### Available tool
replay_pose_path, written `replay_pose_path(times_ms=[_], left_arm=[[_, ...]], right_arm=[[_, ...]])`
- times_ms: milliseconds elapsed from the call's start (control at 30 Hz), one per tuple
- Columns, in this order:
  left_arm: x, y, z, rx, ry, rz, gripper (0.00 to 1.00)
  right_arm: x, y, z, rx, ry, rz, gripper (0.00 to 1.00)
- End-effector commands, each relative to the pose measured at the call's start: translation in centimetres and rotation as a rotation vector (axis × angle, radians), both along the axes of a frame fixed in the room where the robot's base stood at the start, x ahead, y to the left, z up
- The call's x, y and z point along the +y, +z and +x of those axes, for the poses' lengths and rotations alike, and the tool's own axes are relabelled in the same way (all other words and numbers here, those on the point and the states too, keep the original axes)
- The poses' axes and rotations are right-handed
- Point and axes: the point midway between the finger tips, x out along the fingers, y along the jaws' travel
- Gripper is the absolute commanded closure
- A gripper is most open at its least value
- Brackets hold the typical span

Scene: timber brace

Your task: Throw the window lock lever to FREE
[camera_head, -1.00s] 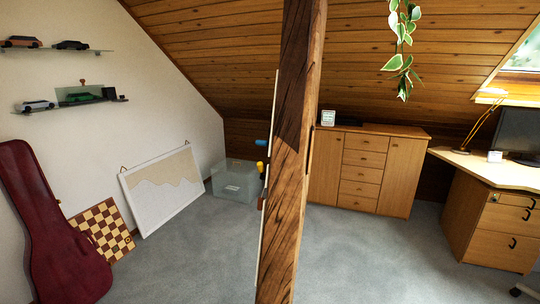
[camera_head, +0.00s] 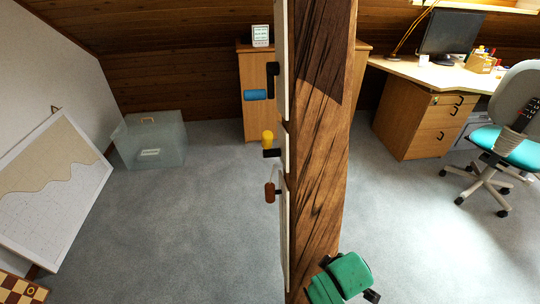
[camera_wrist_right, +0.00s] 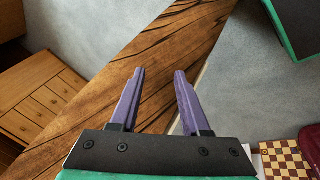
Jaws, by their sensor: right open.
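A timber brace (camera_head: 325,130) stands upright in the middle of the head view. A thin pale panel (camera_head: 284,210) is on its left side, seen edge-on. Three handles stick out left from it: a blue one (camera_head: 256,95) at the top, a yellow knob (camera_head: 267,136) in the middle and a brown one (camera_head: 270,192) lowest. I cannot read any label, so I cannot tell which is the window lock lever. My right gripper (camera_wrist_right: 159,72) is open and empty, its purple fingers in front of the timber in the wrist view. My left gripper is not in view.
My green right arm part (camera_head: 345,277) shows low beside the brace. A clear box (camera_head: 150,140) and a framed map board (camera_head: 55,190) are on the left. A desk (camera_head: 415,105) and an office chair (camera_head: 500,140) are on the right. Carpet around the brace is free.

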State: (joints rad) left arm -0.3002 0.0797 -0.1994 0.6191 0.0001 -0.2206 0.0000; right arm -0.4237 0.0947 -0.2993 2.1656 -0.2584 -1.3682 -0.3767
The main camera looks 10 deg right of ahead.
Motion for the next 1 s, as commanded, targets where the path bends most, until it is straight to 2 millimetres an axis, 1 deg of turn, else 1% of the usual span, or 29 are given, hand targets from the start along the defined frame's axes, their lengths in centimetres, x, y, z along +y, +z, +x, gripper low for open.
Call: replay_pose_path(times_ms=[33, 100, 267, 367, 433, 467, 500, 567, 600, 700, 767, 867, 967, 1000], left_arm=[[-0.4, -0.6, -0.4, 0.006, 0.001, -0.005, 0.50], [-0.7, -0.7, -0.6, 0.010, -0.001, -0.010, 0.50], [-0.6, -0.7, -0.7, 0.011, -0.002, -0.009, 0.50], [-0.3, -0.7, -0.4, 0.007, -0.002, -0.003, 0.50], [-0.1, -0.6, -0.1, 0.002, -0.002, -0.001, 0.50], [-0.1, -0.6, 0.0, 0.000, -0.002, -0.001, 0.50], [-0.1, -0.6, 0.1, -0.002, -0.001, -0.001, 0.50], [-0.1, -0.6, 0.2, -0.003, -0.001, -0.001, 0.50], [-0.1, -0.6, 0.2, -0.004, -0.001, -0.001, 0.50], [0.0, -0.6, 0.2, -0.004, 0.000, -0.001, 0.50], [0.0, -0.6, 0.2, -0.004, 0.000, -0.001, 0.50], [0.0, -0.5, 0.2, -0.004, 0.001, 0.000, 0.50], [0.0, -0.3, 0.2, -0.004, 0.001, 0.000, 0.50], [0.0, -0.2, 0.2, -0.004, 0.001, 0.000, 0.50]], right_arm=[[0.3, 2.5, 0.6, -0.039, 0.055, -0.041, 0.54], [1.2, 5.6, 1.9, -0.086, 0.208, -0.171, 0.54], [3.8, 10.7, 5.0, -0.172, 0.536, -0.497, 0.54], [5.9, 14.1, 6.6, -0.216, 0.724, -0.732, 0.54], [7.8, 16.9, 7.5, -0.240, 0.855, -0.929, 0.54], [8.7, 18.3, 7.8, -0.248, 0.911, -1.025, 0.54], [10.1, 20.2, 8.2, -0.258, 0.984, -1.166, 0.54], [12.3, 23.4, 8.4, -0.261, 1.079, -1.397, 0.54], [13.8, 25.6, 8.2, -0.255, 1.125, -1.556, 0.54], [16.7, 29.3, 7.3, -0.216, 1.182, -1.857, 0.54], [17.5, 30.3, 7.1, -0.199, 1.187, -1.943, 0.54], [17.5, 30.6, 7.8, -0.186, 1.190, -1.974, 0.54], [16.9, 30.7, 9.7, -0.185, 1.189, -1.971, 0.54], [16.6, 30.7, 10.7, -0.185, 1.189, -1.971, 0.54]])
